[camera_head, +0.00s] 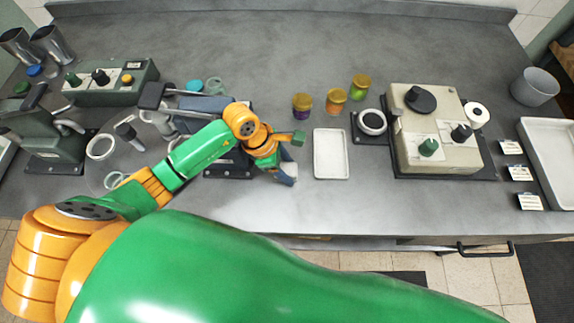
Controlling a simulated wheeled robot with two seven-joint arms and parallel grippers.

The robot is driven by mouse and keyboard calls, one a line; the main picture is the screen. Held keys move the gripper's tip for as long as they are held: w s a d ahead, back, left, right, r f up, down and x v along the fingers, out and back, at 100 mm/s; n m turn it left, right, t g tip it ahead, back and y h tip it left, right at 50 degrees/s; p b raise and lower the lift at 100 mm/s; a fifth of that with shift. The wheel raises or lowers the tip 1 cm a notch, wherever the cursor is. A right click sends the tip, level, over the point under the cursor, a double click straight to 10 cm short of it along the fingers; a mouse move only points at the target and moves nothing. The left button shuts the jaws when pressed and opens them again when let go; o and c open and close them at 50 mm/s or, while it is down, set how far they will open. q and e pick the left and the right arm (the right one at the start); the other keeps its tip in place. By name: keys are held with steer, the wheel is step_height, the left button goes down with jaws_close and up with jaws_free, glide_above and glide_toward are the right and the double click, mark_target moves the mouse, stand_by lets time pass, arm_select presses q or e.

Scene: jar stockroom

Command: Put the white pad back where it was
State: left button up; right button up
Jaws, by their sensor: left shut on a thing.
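My left gripper (285,164) reaches in from the left and is shut, just left of a flat white rectangular tray (330,172). A small pale white thing (290,168) shows between its fingers and looks like the white pad; the fingers hide much of it. It is held at the tray's left side, over the grey counter; whether it touches the counter I cannot tell. The white tray lies flat and looks empty. My right gripper is not in view.
Three small jars with yellowish lids (336,99) stand behind the tray. Right of it are a round black-and-white dish (372,122) and a beige machine with knobs (435,110). Dark green devices (110,82) crowd the left. The counter (280,60) is clear at the back.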

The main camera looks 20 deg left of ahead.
arm_select(q)
steer(key=o, duration=1.3)
steer(key=shift+f, duration=0.15)
steer(key=b+v, duration=0.1)
steer(key=v, duration=1.1)
